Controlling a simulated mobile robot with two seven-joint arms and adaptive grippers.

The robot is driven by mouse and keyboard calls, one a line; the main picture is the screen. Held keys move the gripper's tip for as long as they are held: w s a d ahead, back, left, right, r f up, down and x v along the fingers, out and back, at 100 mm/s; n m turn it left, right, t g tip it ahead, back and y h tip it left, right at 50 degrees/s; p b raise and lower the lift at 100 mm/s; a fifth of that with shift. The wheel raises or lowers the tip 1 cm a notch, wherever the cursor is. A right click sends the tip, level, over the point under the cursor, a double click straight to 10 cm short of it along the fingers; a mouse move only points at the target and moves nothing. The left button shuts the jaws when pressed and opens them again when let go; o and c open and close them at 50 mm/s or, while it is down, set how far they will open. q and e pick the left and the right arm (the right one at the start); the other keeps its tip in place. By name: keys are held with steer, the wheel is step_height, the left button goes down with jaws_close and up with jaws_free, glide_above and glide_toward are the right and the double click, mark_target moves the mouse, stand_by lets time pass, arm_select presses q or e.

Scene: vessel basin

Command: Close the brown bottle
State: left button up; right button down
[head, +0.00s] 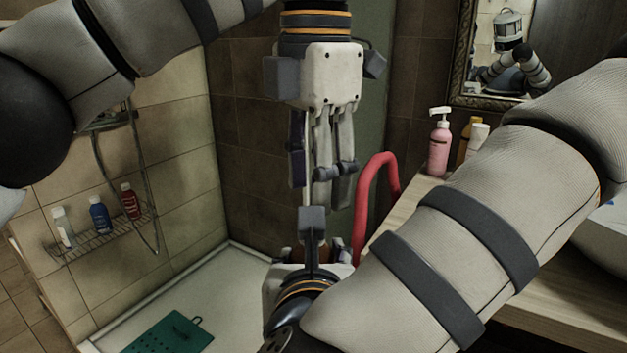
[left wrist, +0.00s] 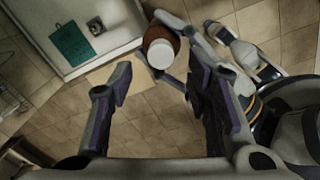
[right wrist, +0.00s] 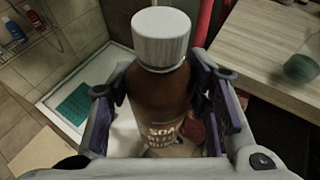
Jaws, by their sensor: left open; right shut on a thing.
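The brown bottle (right wrist: 160,105) stands upright between the fingers of my right gripper (head: 312,238), which is shut on it. Its white cap (right wrist: 160,38) sits on top; I cannot tell how tightly. In the left wrist view the bottle (left wrist: 154,33) shows from above, with the white cap (left wrist: 161,54) beyond and between my left fingers. My left gripper (head: 328,180) is open and empty, pointing down above my right gripper and apart from the cap. In the head view my right gripper and arm hide most of the bottle.
A red curved bar (head: 365,195) stands close to the right of both grippers. A wooden counter (head: 415,200) holds a pink pump bottle (head: 438,150) and other bottles. A wire shelf (head: 95,240) with several bottles is at left. A green mat (head: 165,335) lies in the shower tray.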

arm_select(q)
steer(key=n, duration=0.5)
steer(key=shift+s+d+r+n, duration=0.1)
steer(key=shift+s+n, duration=0.05)
steer(key=shift+n, duration=0.25)
steer(key=n, duration=0.3)
steer(key=shift+n, duration=0.4)
steer(key=n, duration=0.3)
steer(key=shift+s+r+n, duration=0.15)
steer(key=shift+n, duration=0.25)
steer(key=n, duration=0.4)
steer(key=shift+g, duration=0.3)
steer(key=n, duration=0.4)
steer(key=shift+r, duration=0.2)
steer(key=n, duration=0.4)
steer(key=shift+r, duration=0.15)
steer(key=n, duration=0.4)
steer(key=shift+r, duration=0.2)
steer(key=n, duration=0.6)
steer(key=shift+w+r+n, duration=0.2)
steer(key=shift+r+n, duration=0.2)
steer(key=n, duration=0.4)
steer(key=shift+w+r+n, duration=0.1)
steer(key=shift+r+n, duration=0.2)
steer(key=shift+n, duration=0.1)
steer(key=shift+f, duration=0.1)
step_height(320, 180, down, 8)
steer(key=shift+r, duration=0.1)
